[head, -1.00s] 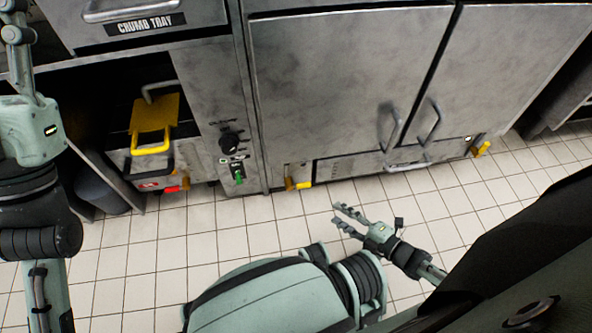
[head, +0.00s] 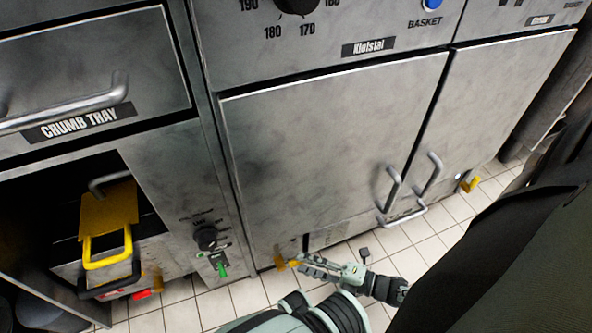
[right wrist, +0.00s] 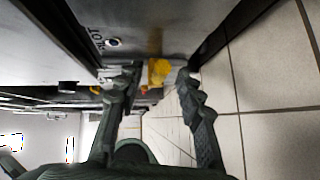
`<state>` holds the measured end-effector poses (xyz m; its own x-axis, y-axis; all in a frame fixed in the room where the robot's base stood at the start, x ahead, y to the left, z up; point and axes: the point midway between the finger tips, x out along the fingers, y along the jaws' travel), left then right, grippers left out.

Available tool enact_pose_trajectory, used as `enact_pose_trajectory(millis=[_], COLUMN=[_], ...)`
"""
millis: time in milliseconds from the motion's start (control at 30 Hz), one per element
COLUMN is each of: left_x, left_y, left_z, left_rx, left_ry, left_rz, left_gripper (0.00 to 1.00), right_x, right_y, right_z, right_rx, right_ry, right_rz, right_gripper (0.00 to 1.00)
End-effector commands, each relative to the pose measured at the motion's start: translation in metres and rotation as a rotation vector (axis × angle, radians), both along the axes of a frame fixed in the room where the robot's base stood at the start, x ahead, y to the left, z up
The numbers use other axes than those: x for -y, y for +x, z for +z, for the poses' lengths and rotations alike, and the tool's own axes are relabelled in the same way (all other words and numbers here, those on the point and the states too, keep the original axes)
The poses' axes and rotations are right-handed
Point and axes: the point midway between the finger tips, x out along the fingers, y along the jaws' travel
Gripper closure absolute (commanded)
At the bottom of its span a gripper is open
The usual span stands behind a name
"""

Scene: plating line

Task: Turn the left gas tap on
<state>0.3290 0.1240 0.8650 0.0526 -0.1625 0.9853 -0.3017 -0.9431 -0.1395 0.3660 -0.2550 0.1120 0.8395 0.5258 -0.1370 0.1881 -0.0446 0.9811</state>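The left gas tap, with a yellow handle (head: 280,262), is low on the front of the steel cabinet, near its lower left corner. A second yellow tap (head: 470,184) is low at the cabinet's right end. My right gripper (head: 302,263) is close to the left tap in the head view and partly covers it. In the right wrist view my right gripper (right wrist: 158,84) is open, and the yellow tap handle (right wrist: 159,72) shows between its fingertips. I cannot tell whether a finger touches it. My left gripper is not in view.
The cabinet doors with handles (head: 391,189) stand above the tap. To the left are a control panel with a black knob (head: 206,237) and green switch (head: 221,268), and an open bay with a yellow-handled piece (head: 108,209). Tiled floor (head: 432,248) lies in front.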

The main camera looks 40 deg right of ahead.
Motion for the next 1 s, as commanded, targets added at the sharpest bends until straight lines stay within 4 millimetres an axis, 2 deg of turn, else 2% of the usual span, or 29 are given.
enact_pose_trajectory(millis=[33,200,533,833,1000], left_x=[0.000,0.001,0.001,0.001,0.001], left_y=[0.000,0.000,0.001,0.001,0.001], left_z=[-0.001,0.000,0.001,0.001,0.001], left_rx=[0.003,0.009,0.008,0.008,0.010], left_ry=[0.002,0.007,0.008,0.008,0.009], left_rz=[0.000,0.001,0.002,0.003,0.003], left_gripper=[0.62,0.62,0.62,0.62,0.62], right_x=[-0.005,-0.014,-0.016,-0.016,-0.016], right_y=[0.008,0.022,0.026,0.025,0.025], right_z=[-0.002,-0.004,-0.004,-0.004,-0.004], right_rx=[0.002,-0.001,-0.001,-0.001,-0.001], right_ry=[0.001,0.001,0.000,0.000,0.000], right_rz=[0.000,-0.001,-0.001,-0.001,-0.001], right_gripper=[0.63,0.63,0.63,0.99,1.00])
